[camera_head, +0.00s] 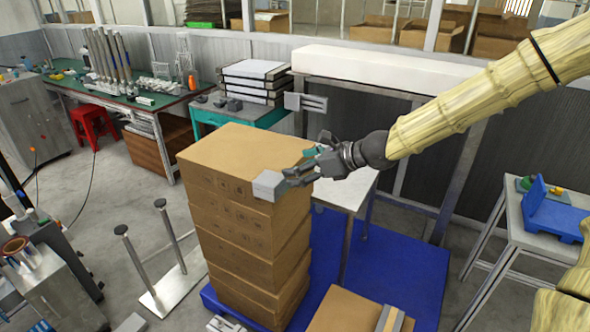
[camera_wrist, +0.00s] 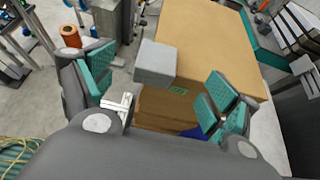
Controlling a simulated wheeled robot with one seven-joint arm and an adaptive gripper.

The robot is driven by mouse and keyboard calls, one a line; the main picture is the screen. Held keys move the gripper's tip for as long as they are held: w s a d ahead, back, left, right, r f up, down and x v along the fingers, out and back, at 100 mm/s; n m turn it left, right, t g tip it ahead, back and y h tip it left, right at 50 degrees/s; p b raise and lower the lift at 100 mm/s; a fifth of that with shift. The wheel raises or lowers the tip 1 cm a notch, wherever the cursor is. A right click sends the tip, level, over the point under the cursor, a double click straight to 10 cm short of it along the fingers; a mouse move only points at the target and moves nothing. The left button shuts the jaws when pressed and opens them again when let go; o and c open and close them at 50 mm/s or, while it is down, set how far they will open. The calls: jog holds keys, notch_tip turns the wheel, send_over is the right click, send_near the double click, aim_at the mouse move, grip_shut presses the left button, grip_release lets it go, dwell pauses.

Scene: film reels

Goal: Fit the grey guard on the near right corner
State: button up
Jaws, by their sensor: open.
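The grey guard (camera_head: 270,185) is a small block at the near corner of the top of a tall stack of cardboard boxes (camera_head: 243,155). In the wrist view the guard (camera_wrist: 155,63) sits at the corner of the brown box top (camera_wrist: 205,40); I cannot tell whether it is fully seated. My gripper (camera_head: 303,168) is just right of the guard, at about the height of the stack's top. In the wrist view my gripper (camera_wrist: 157,88) is open, its teal-padded fingers apart, with the guard ahead between them and not clamped.
The stack stands on a blue pallet (camera_head: 400,280). Another box (camera_head: 345,312) with a grey piece on it is at the front. A white table (camera_head: 345,190) is behind the stack; a side table (camera_head: 540,225) with a blue item is at right. A post stand (camera_head: 170,290) is left.

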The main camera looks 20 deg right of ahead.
jog(key=shift+s+d, duration=0.1)
jog(key=s+f+n+g+h, duration=0.3)
jog(key=s+f+n, duration=0.2)
jog(key=s+f, duration=0.45)
jog(key=s+f+n+g+h, duration=0.25)
jog(key=s+f+n, duration=0.35)
jog(key=f, duration=0.7)
jog(key=s+f+n+g+h, duration=0.2)
jog(key=s+f+n+g, duration=0.25)
jog(key=s+f, duration=0.6)
jog(key=s+a+f+n, duration=0.3)
jog(key=s+f+n, duration=0.3)
jog(key=s, duration=0.1)
jog(key=s+a+f+n, duration=0.3)
jog(key=s+f+n, duration=0.3)
jog(key=s, duration=0.1)
jog(key=shift+a+f+t, duration=0.15)
jog(key=shift+a+t, duration=0.15)
jog(key=shift+a, duration=0.1)
jog(key=shift+s+n, duration=0.1)
jog(key=shift+n, duration=0.15)
